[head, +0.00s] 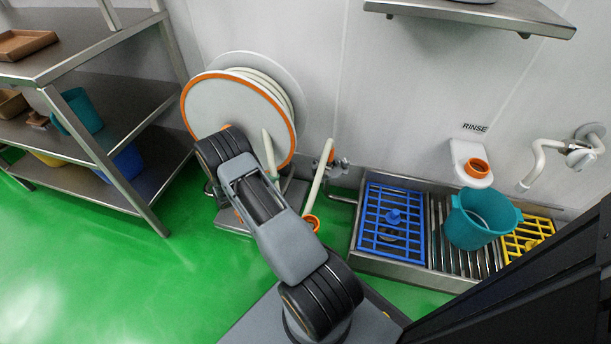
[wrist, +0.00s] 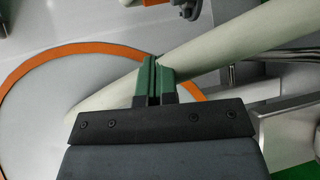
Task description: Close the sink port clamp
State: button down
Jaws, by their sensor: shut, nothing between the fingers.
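A small metal fitting, likely the sink port clamp (head: 338,163), sits low by the wall left of the sink, at the upper end of a cream hose (head: 320,180). Whether it is open or closed is too small to tell. In the wrist view a grey metal fitting (wrist: 188,8), probably the same clamp, shows partly at the top edge, beyond my fingertips. My gripper (wrist: 156,78) is shut and empty, its green fingers in front of a cream hose (wrist: 225,38); contact cannot be told. In the head view my arm hides the gripper.
The hose reel (head: 195,97) with an orange rim stands behind my arm. The sink (head: 400,266) at right holds a blue grate (head: 375,230), a teal bucket (head: 478,225) and a yellow grate (head: 520,240). A metal shelf (head: 135,100) stands at left. Green floor is clear at lower left.

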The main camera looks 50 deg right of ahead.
notch_tip(320, 180, down, 7)
jog(key=d+n+t+h, duration=0.1)
jog(key=t+h, duration=0.1)
jog(key=t, duration=0.1)
jog(key=s+d+b, duration=0.2)
jog(key=d+b, duration=0.2)
jog(key=d, duration=0.9)
jog(key=shift+s+f, duration=0.35)
jog(key=shift+f, duration=0.1)
jog(key=shift+n+t, duration=0.3)
jog(key=shift+n, duration=0.1)
